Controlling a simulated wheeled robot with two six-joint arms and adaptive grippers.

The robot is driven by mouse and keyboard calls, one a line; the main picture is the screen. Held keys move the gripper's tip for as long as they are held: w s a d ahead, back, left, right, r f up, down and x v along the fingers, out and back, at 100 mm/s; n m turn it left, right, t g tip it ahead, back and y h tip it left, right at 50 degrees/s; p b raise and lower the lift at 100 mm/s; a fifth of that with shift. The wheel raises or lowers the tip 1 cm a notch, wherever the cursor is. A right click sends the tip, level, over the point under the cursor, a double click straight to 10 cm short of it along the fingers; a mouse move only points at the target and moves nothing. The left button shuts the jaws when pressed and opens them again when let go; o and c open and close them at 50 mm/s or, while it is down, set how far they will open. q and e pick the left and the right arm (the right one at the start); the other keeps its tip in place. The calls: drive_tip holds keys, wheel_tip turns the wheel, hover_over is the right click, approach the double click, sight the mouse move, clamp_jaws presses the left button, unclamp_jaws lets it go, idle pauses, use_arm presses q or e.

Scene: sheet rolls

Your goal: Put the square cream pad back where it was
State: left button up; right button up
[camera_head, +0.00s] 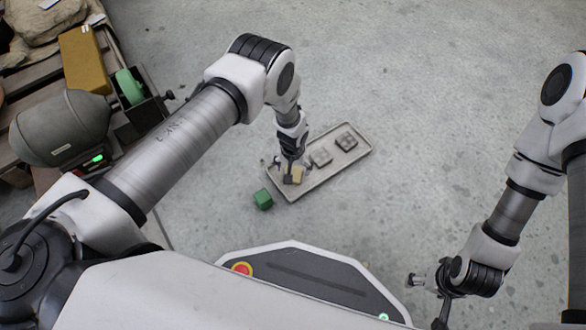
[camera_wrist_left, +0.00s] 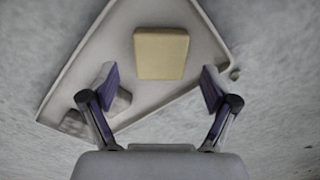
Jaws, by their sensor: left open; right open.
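The square cream pad (camera_head: 298,174) lies at the near-left end of a shallow grey tray (camera_head: 322,178). In the left wrist view the pad (camera_wrist_left: 160,52) is a plain block with its top face showing, near one end of the tray (camera_wrist_left: 150,98). My left gripper (camera_head: 287,172) is low over that end, right beside the pad in the head view. In the wrist view its fingers (camera_wrist_left: 160,87) are spread wide with nothing between them, and the pad shows beyond them. My right gripper (camera_head: 426,299) is open and empty at the lower right, away from the tray.
Two grey pads, one lighter (camera_head: 321,157) and one darker (camera_head: 346,141), sit further along the tray. A green cube (camera_head: 263,199) stands on the floor by its near-left corner. A pallet with a yellow block (camera_head: 83,60) and a grey rounded object (camera_head: 60,128) is at left.

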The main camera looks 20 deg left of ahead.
use_arm(q)
wheel_tip(320, 180, up, 9)
drive_tip(key=p, duration=0.4)
drive_tip(key=s+a+r, duration=0.3)
drive_tip(key=s, duration=0.6)
drive_tip(key=s+a+r, duration=0.3)
drive_tip(key=s, duration=0.6)
drive_tip(key=s+a+r+m, duration=0.1)
drive_tip(key=s+a+r, duration=0.2)
drive_tip(key=s, duration=0.6)
drive_tip(key=shift+a, duration=0.4)
